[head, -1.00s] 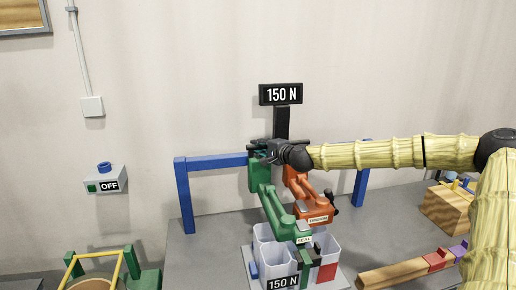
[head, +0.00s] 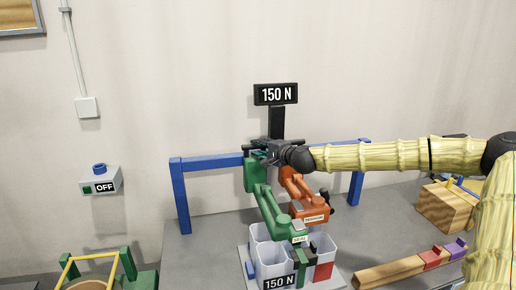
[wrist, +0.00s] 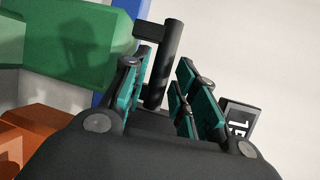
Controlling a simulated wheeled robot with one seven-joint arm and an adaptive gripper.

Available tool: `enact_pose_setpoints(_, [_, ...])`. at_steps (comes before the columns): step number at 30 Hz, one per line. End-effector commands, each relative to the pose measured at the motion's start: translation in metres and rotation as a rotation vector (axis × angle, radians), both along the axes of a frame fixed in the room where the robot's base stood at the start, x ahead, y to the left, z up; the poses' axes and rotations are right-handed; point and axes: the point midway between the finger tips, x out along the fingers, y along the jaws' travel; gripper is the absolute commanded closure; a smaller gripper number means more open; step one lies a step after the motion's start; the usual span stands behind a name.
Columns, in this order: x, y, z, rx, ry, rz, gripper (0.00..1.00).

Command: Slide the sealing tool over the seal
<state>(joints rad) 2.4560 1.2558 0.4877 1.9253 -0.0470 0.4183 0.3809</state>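The green sealing tool, with a label that seems to read SEAL, stands by the blue rack in the head view (head: 268,205). Its green upper block fills the upper left of the wrist view (wrist: 75,45). My gripper (head: 258,152) is at the top of this green tool in the head view. In the wrist view my gripper (wrist: 168,92) has its teal-padded fingers apart, with a dark post with a short side arm (wrist: 170,60) showing between them. I see gaps beside the post, and no clear grip on it. I cannot make out the seal.
An orange tool labelled TENSION (head: 312,212) stands close to the right of the green one. White bins (head: 272,262) are below. A blue rack (head: 182,195) and a 150 N display (head: 276,94) stand behind. A wooden beam (head: 390,272) lies at lower right.

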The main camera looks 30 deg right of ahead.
Motion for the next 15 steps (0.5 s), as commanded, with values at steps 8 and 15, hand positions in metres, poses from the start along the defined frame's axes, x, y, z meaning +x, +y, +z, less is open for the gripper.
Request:
enact_pose_setpoints(8, [-0.02, -0.003, 0.004, 0.002, -0.001, 0.0, 0.72])
enact_pose_setpoints(15, [-0.034, -0.005, 0.006, 0.001, 0.0, -0.001, 0.72])
